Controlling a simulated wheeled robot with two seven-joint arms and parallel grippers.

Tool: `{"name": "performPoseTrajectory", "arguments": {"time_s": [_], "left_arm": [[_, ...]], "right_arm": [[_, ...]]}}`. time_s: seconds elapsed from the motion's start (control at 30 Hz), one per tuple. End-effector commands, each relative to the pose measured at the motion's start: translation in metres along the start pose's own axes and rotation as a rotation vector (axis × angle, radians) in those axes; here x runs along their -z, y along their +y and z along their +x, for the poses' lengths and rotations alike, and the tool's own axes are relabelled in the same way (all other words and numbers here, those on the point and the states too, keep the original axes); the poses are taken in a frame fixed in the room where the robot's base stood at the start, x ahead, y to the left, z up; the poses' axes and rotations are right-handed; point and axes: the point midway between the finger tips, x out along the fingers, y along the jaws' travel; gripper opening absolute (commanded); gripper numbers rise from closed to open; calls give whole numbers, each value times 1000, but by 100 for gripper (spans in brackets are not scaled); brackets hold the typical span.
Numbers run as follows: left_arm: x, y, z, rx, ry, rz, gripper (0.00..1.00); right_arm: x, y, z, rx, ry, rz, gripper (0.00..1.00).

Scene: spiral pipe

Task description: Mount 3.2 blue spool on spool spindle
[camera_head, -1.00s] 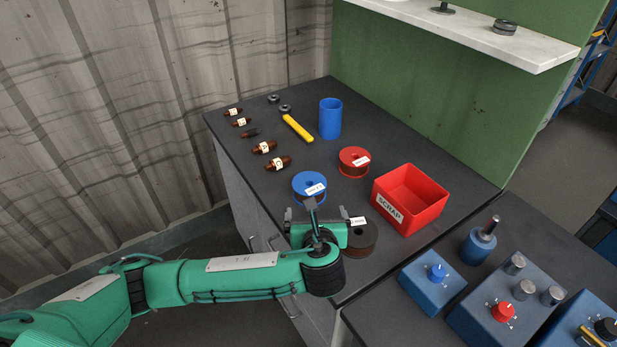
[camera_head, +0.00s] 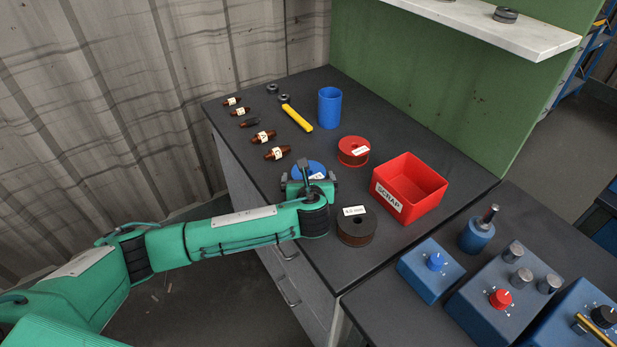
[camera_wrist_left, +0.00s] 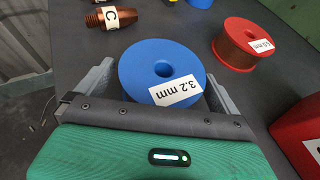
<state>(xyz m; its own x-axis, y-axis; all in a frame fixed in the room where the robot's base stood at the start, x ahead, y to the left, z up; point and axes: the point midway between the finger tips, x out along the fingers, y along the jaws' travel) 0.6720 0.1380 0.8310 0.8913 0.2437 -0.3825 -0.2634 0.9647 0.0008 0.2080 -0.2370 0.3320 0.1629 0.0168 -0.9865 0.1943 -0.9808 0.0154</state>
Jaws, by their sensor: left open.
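The blue spool (camera_head: 309,169) lies flat on the dark bench, partly hidden by my left gripper (camera_head: 302,176) in the head view. In the left wrist view the blue spool (camera_wrist_left: 162,72) shows its round top, centre hole and a "3.2 mm" label. My left gripper (camera_wrist_left: 163,90) is open, with one finger on each side of the spool. I cannot tell whether the fingers touch it. A blue spindle base (camera_head: 477,236) with an upright metal pin, perhaps the spool spindle, stands on the right-hand bench. My right gripper is not in view.
Copper nozzles (camera_head: 277,153), a yellow stick (camera_head: 297,118) and a blue cup (camera_head: 329,107) lie farther back. Control boxes (camera_head: 432,268) crowd the right-hand bench.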

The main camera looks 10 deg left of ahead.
Motion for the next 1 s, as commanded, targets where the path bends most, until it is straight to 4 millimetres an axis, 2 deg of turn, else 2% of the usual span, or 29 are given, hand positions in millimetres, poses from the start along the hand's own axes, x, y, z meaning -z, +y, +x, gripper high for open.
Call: {"name": "performPoseTrajectory", "arguments": {"time_s": [0.13, 0.37, 0.73, 1.0], "left_arm": [[1, -1, 11, 2, 1, 0, 99], [1, -1, 12, 2, 1, 0, 99], [1, -1, 12, 2, 1, 0, 27], [-2, -1, 12, 2, -3, -2, 25]], "right_arm": [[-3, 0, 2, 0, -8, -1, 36], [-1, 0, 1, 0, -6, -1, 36], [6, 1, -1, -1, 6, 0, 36], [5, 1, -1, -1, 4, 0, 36]]}}
